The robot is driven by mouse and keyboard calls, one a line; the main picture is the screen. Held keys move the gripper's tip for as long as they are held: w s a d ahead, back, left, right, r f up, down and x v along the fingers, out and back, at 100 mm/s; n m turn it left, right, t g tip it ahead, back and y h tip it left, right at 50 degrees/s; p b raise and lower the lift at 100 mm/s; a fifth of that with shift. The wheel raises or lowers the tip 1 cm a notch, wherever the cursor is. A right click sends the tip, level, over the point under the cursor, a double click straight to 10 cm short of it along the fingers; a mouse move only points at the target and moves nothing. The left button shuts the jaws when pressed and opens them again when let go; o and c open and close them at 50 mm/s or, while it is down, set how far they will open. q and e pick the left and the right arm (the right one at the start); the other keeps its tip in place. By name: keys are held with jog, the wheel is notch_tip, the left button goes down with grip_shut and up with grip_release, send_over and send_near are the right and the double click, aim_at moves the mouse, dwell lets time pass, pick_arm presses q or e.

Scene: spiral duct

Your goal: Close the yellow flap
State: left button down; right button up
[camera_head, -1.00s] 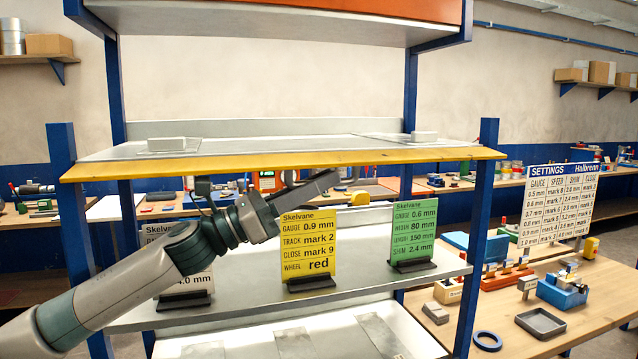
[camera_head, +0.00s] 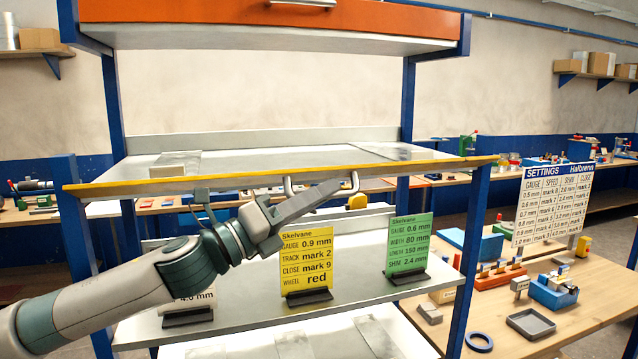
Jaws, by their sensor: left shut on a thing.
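The yellow flap (camera_head: 200,180) shows as a thin yellow strip across the front of the blue-posted shelf rack, seen almost edge-on and about level. A grey U-shaped handle (camera_head: 354,182) hangs under its middle. My left gripper (camera_head: 332,186) reaches in from the lower left, below the flap. Its jaws are shut at the handle, between the handle's two ends, and hide much of the bar. My right gripper is not in view.
An orange flap (camera_head: 250,30) with its own handle hangs above. A grey block (camera_head: 175,165) shows on the grey surface behind the yellow edge. A workbench (camera_head: 590,310) stands at right.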

aim_at(305, 170)
pick_arm(q)
jog(key=shift+s+r+n+t+y+p, duration=0.1)
jog(key=shift+r+n+t+y+p, duration=0.2)
jog(key=shift+r+n+y+p, duration=0.65)
jog(key=n, duration=0.2)
jog(key=shift+r+n+b, duration=0.15)
jog(key=shift+n+b, duration=0.15)
jog(key=shift+n, duration=0.05)
jog(key=n, duration=0.2)
jog(key=r+n+y, duration=0.1)
jog(key=w+r+n+y, duration=0.1)
jog(key=n, duration=0.1)
jog(key=shift+a+r+n, duration=0.1)
jog(key=shift+r+n, duration=0.1)
jog(key=shift+n, duration=0.1)
jog(key=shift+w+a+r+n+g+y, duration=0.1)
jog(key=shift+w+r+n+g+y, duration=0.15)
jog(key=shift+n, duration=0.5)
jog(key=shift+w+a+r+n+g+y, duration=0.15)
jog(key=shift+r+n+g+y, duration=0.15)
jog(key=shift+n, duration=0.45)
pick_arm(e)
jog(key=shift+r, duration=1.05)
pick_arm(q)
jog(key=shift+d, duration=0.1)
jog(key=c, duration=1.8)
grip_release()
jog(key=shift+w, duration=0.1)
